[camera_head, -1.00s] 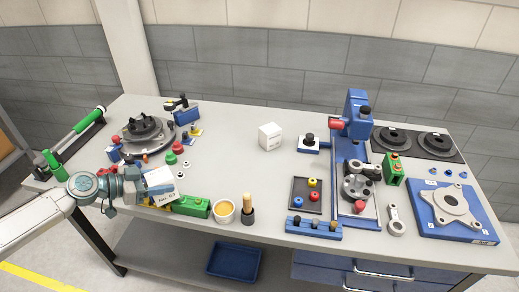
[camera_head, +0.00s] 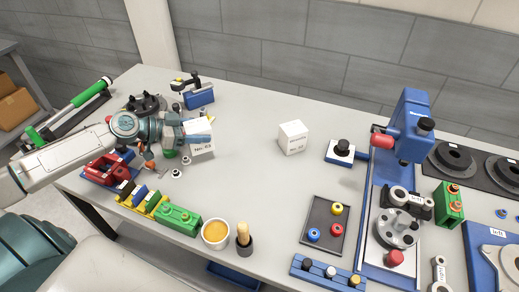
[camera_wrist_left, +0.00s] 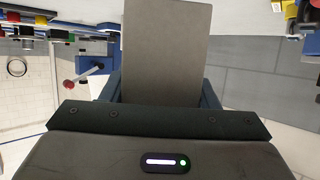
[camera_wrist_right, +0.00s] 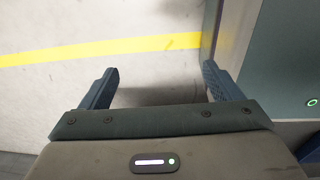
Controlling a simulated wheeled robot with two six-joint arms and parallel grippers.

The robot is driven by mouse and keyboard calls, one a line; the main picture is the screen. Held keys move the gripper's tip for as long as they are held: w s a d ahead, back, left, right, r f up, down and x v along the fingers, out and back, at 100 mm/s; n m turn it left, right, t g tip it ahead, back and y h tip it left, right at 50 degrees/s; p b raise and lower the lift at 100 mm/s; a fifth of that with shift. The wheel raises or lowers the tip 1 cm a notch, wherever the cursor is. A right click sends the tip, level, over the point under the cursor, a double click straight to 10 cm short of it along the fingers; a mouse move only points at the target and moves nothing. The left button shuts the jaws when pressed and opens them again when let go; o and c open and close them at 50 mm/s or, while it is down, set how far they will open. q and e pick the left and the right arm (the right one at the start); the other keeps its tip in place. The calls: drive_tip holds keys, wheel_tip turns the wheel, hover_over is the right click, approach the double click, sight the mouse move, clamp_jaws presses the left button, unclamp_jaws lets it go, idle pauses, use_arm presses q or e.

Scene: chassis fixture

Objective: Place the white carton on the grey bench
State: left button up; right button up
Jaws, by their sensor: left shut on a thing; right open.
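A white carton (camera_head: 203,150) with dark print is held by my left gripper (camera_head: 199,129), whose blue fingers are shut on it. It appears over the left part of the grey bench (camera_head: 255,190); the gap below it is hard to judge. In the left wrist view the carton (camera_wrist_left: 165,55) shows as a shaded grey face between the fingers. A second white carton (camera_head: 292,137) stands upright on the bench, right of the held one and apart from it. My right gripper (camera_wrist_right: 160,75) is open and empty, with floor behind it; it is outside the head view.
Bare bench surrounds the standing carton. A green block (camera_head: 178,220), a cup (camera_head: 215,234) and a brush (camera_head: 243,238) line the front edge. A blue clamp (camera_head: 197,92) is behind the held carton. A dark tray (camera_head: 325,225) and blue press (camera_head: 408,130) stand right.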

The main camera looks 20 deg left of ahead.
use_arm(q)
drive_tip(key=shift+w+d, duration=0.15)
drive_tip(key=shift+d, duration=0.45)
drive_tip(key=shift+w+d, duration=0.15)
drive_tip(key=shift+d, duration=0.45)
drive_tip(key=w+d+f+p, duration=0.1)
drive_tip(key=d+p, duration=0.1)
drive_tip(key=d, duration=0.2)
drive_tip(key=w+d+f+p, duration=0.1)
drive_tip(key=d+p, duration=0.2)
drive_tip(key=d, duration=0.1)
drive_tip(key=w+d+f+p, duration=0.1)
drive_tip(key=d+f+p, duration=0.1)
drive_tip(key=d, duration=0.1)
drive_tip(key=shift+d, duration=0.4)
drive_tip(key=shift+f, duration=0.45)
use_arm(e)
wheel_tip(320, 180, up, 7)
